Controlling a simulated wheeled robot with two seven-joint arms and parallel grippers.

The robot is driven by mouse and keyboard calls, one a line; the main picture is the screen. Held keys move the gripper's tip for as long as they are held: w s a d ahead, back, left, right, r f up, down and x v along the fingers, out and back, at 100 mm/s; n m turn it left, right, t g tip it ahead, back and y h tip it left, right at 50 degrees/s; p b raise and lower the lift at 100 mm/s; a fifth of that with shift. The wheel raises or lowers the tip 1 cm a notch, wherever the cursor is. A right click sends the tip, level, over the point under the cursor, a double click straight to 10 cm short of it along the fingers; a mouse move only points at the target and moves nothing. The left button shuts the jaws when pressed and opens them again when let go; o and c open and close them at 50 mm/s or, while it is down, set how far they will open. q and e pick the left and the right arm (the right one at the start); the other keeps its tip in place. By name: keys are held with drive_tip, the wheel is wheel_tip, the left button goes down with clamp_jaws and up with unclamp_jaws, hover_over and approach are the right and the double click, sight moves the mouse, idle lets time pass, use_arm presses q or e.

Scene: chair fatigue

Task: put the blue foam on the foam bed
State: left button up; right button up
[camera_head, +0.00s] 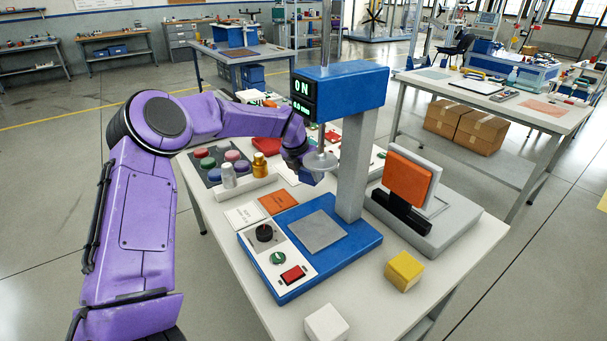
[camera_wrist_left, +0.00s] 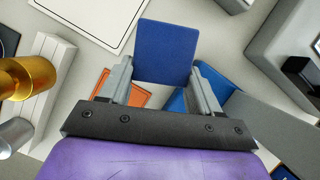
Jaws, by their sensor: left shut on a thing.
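The blue foam (camera_wrist_left: 165,48) is a flat-faced block held between the two fingers of my left gripper (camera_wrist_left: 162,78), which is shut on it. The press has a blue base with a grey square pad (camera_head: 317,231), which looks like the foam bed. The pad is bare, and the foam is off the table, behind it. My right gripper is not in view.
The press column (camera_head: 357,160) and its blue head (camera_head: 345,88) stand close to my left arm. A yellow cube (camera_head: 404,270) and a white cube (camera_head: 326,324) lie in front.

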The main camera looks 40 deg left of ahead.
sight(306, 180)
use_arm(q)
drive_tip(key=f, duration=0.4)
drive_tip(key=shift+w+f+p, duration=0.3)
drive_tip(key=shift+f, duration=0.05)
drive_tip(key=shift+s+r, duration=0.1)
